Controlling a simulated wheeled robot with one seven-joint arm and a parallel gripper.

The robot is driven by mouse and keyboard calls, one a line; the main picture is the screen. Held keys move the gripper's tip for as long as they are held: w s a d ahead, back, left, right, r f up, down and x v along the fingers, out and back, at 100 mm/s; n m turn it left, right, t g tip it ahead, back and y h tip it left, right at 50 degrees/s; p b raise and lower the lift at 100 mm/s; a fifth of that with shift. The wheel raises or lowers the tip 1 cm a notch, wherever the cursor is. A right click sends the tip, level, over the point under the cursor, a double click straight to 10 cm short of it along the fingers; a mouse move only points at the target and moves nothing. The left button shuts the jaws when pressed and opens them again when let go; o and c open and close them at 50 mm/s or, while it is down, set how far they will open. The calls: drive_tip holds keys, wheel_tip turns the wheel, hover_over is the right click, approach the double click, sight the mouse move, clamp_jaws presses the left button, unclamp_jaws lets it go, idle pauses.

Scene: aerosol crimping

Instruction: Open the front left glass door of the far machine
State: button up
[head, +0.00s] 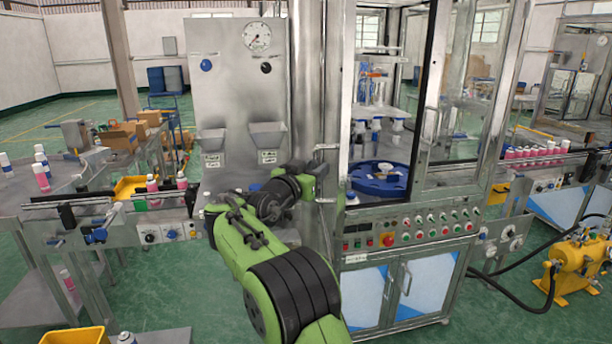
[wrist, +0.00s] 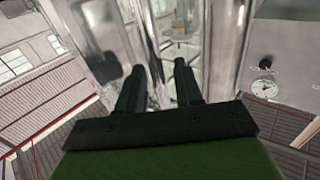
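The far machine stands at centre right in the head view, with a steel frame, a blue rotary table (head: 379,180) inside and a control panel (head: 412,228) below. A bar handle (head: 326,147) shows at the left of its front opening, beside a narrow upright frame (head: 340,100) that looks edge-on. Whether glass fills that opening is hard to tell. My gripper (head: 312,170) is close to this handle; contact is unclear. In the wrist view my gripper (wrist: 158,82) has two black fingers apart, with blurred metal and glass beyond. No held object is clear between them.
A steel panel with a gauge (head: 257,36) stands left of the opening. The right door (head: 478,90) has its own handle. Conveyors with pink bottles (head: 533,152) flank the machine. A yellow pump (head: 582,262) sits at right.

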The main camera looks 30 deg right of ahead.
drive_tip(key=b+v, duration=0.2)
drive_tip(key=v, duration=1.3)
drive_tip(key=shift+f+b, duration=0.15)
drive_tip(key=shift+b, duration=0.15)
drive_tip(key=shift+d, duration=0.1)
